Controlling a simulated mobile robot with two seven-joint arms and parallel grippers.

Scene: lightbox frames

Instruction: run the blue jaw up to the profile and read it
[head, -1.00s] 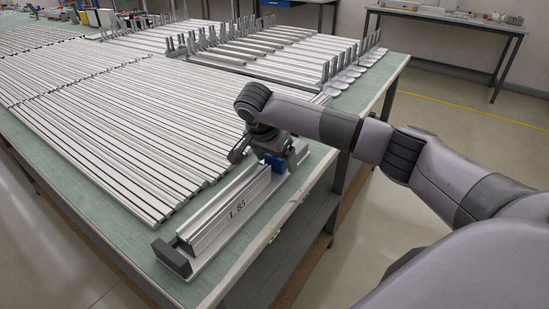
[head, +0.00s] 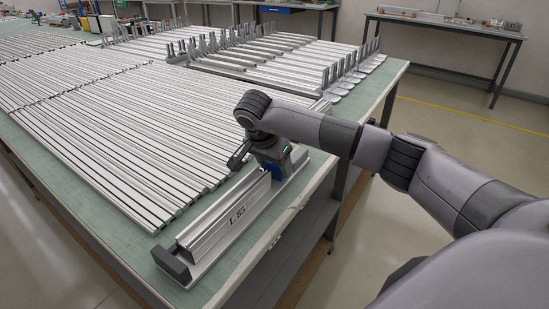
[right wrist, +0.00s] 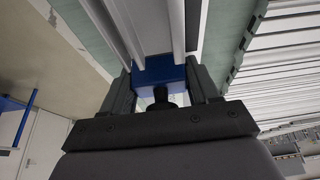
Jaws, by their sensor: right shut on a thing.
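The blue jaw (head: 277,170) sits on the measuring fixture (head: 205,265) at the table's near right edge. My right gripper (head: 272,168) is shut on it from above, with one finger on each side in the right wrist view (right wrist: 162,85). The blue jaw (right wrist: 160,70) lies right at the end of the silver profile (right wrist: 150,25) there. I cannot tell whether they touch or a thin gap is left. In the head view the profile (head: 215,223) lies along the fixture, marked "L 85", up to a dark end stop (head: 171,263). No reading shows. My left gripper is not in view.
Rows of silver profiles (head: 90,120) cover the green table (head: 100,232) left of the fixture. Upright brackets (head: 350,65) stand behind. The table edge runs close along the fixture's right side, with open floor beyond. A second bench (head: 450,20) stands at the back.

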